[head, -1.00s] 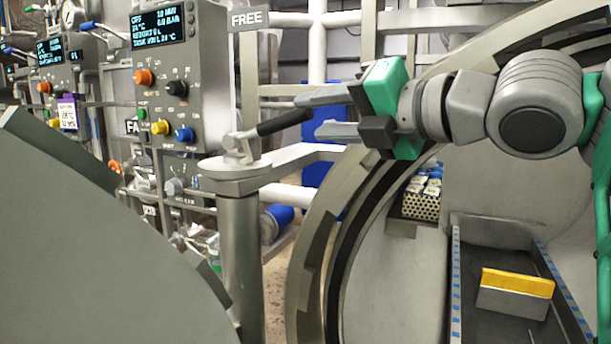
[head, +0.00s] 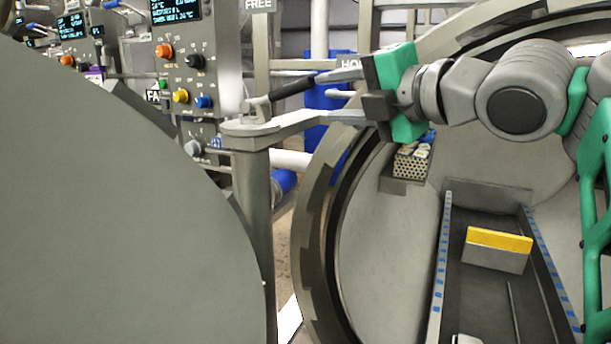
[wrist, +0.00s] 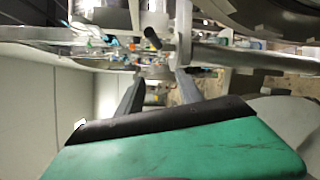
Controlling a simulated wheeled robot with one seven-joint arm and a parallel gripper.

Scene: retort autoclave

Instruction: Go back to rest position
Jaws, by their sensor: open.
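My gripper (head: 340,95) is in the upper middle of the head view, pointing left, with its two grey fingers apart and nothing between them. Its upper finger lies close to the black handle (head: 293,88) of a lever on top of a grey post (head: 254,190); I cannot tell whether they touch. In the wrist view the open fingers (wrist: 158,90) point away from the camera, and the black handle (wrist: 153,38) shows beyond them. My arm reaches in from the right, in front of the round autoclave opening.
The large grey door (head: 130,210) fills the left. Behind it is a control panel (head: 187,65) with coloured knobs. Inside the autoclave lie a dark track (head: 480,290), a yellow-topped block (head: 498,250) and a perforated basket (head: 411,165). The opening's rim (head: 325,225) is close below my gripper.

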